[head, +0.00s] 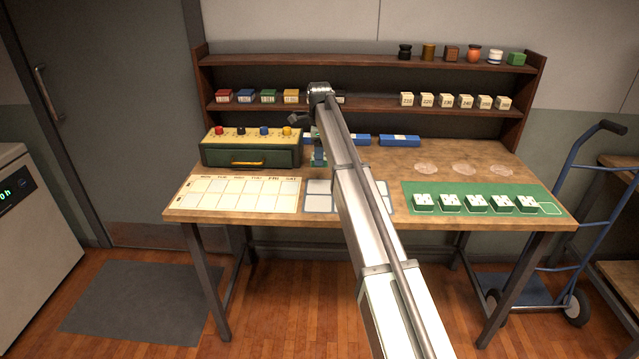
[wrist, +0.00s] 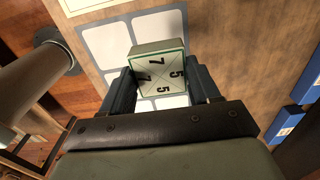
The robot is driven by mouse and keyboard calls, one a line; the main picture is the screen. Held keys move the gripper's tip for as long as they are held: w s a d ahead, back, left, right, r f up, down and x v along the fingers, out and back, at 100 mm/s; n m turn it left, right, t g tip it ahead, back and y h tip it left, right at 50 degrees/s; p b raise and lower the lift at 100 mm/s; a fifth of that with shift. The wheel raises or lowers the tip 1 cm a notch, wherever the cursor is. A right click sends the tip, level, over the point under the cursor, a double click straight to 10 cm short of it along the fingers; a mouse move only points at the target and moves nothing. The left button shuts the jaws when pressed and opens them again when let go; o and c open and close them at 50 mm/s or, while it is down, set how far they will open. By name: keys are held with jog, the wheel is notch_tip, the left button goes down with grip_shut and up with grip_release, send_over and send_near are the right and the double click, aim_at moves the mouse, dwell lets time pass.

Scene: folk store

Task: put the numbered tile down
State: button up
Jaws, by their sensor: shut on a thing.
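My gripper (wrist: 162,84) is shut on the numbered tile (wrist: 158,62), a green-edged block whose white face is split by crossing lines and shows 7s and 5s. In the wrist view the tile is above a mat of white squares (wrist: 103,46); its exact height cannot be told. In the head view my gripper (head: 318,150) hangs over the table behind this mat (head: 318,196), and my arm covers much of the mat. A green mat (head: 480,190) on the right holds several similar tiles (head: 475,203) in a row, with an empty outlined spot at its right end.
A green box with coloured knobs (head: 252,150) stands left of my gripper. A weekday chart (head: 240,192) lies in front of it. Blue boxes (head: 400,140) lie behind the table's middle. A shelf (head: 370,105) with small blocks and jars rises at the back. Bare wood separates the mats.

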jog(key=shift+f, duration=4.65)
jog(key=shift+f, duration=0.1)
jog(key=o, duration=1.2)
jog(key=shift+c, duration=0.2)
notch_tip(320, 180, up, 12)
jog(key=shift+r, duration=0.15)
